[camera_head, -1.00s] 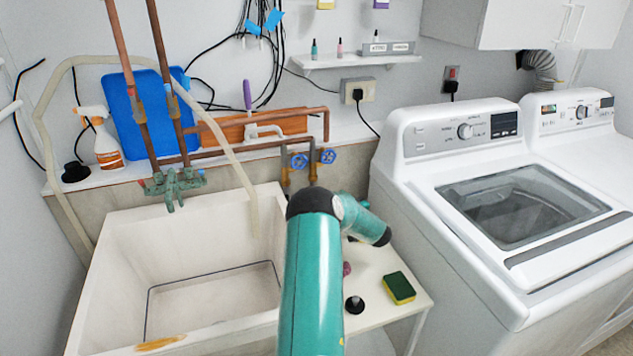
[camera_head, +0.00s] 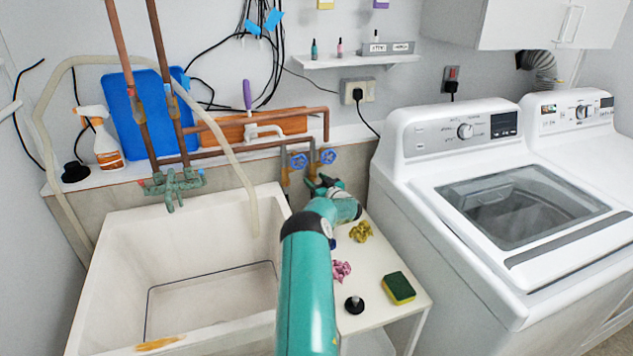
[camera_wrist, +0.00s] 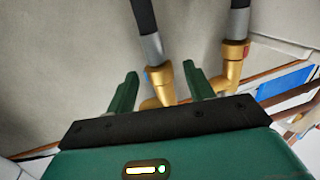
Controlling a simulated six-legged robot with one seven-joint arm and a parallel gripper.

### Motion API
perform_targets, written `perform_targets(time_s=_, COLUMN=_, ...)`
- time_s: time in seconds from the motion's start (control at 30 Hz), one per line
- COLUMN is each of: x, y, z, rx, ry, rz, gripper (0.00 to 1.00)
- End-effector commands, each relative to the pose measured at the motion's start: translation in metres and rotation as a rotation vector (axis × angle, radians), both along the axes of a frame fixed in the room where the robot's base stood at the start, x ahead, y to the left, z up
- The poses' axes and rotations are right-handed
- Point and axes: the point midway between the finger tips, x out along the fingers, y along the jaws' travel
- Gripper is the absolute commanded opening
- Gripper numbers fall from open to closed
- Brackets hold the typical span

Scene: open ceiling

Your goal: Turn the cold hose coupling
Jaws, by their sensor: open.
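In the wrist view, a brass hose coupling (camera_wrist: 159,82) with a small blue mark joins a grey collar and black hose. It shows between the two green fingers of my gripper (camera_wrist: 160,86), nearer the right finger. The fingers are apart, and I cannot tell whether either touches the brass. A second brass coupling (camera_wrist: 235,52) with a red-orange mark stands to the right, outside the fingers. My arm and gripper hide the couplings there.
A white sink (camera_head: 110,265) stands left of my arm. A small white table (camera_head: 375,295) holds a sponge (camera_head: 399,287), a black knob-like item (camera_head: 354,305), and pink and yellow crumpled things. The washing machine (camera_head: 480,260) is close on the right. Copper pipes (camera_head: 250,148) run along the wall.

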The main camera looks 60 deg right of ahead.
Motion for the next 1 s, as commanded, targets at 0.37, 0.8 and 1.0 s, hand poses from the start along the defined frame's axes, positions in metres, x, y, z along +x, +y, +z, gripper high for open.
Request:
perform_targets(time_s=0.37, x=-0.0001, y=0.0000, z=0.0003, rx=0.000, ry=0.000, rz=0.000, gripper=0.15)
perform_targets(time_s=0.8, x=0.0015, y=0.0022, z=0.0014, rx=0.001, ry=-0.002, rz=-0.068, gripper=0.08)
perform_targets(time_s=1.0, x=0.0039, y=0.0051, z=0.0014, rx=0.002, ry=-0.002, rz=-0.188, gripper=0.08)
